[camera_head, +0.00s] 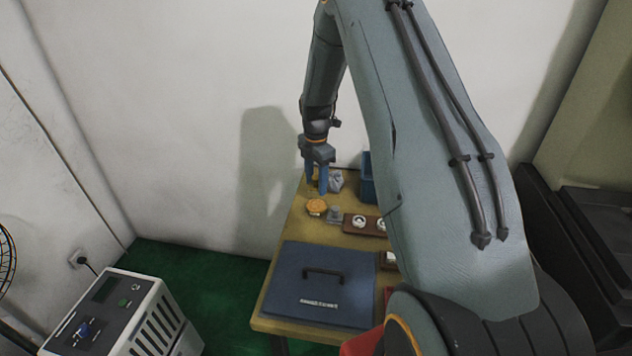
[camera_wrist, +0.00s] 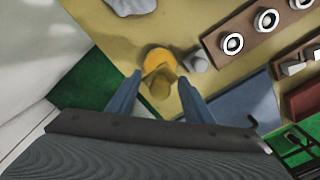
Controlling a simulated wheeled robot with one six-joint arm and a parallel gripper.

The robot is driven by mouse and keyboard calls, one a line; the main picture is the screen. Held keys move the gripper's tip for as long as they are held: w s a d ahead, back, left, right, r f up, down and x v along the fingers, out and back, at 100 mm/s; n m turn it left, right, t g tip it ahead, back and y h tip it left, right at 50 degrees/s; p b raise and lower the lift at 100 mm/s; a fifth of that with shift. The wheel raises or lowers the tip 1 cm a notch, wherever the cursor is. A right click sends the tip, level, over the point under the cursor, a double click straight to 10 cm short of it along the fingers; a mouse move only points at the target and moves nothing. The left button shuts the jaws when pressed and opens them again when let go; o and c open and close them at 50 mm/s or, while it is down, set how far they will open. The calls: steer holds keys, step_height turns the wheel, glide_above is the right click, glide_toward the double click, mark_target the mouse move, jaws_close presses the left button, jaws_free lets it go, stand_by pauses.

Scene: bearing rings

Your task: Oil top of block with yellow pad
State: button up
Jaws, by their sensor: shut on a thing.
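My gripper (camera_head: 317,186) points down above the far left part of the table. In the wrist view its two blue fingers (camera_wrist: 159,98) are closed on a small dull-yellow pad (camera_wrist: 158,83). Beyond the pad in that view is a round orange-yellow piece (camera_wrist: 158,54), like a shallow dish, on the table; it also shows in the head view (camera_head: 316,206), below the fingertips. The pad appears to be above it; contact cannot be told. A small grey block (camera_head: 334,214) stands just right of the round piece; it also shows in the wrist view (camera_wrist: 196,62).
A brown holder (camera_head: 356,224) with white rings stands to the right. A blue panel with a black handle (camera_head: 300,297) covers the table's front. A grey crumpled thing (camera_head: 336,182) and a blue bin (camera_head: 367,188) are at the back. The wall is close at left.

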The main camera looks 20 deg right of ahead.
mark_target(316, 205)
steer(key=shift+f+b, duration=1.4)
steer(key=shift+f, duration=1.45)
steer(key=shift+s+f, duration=0.1)
steer(key=shift+f, duration=0.45)
steer(key=shift+r+p, duration=1.6)
steer(key=shift+r, duration=2)
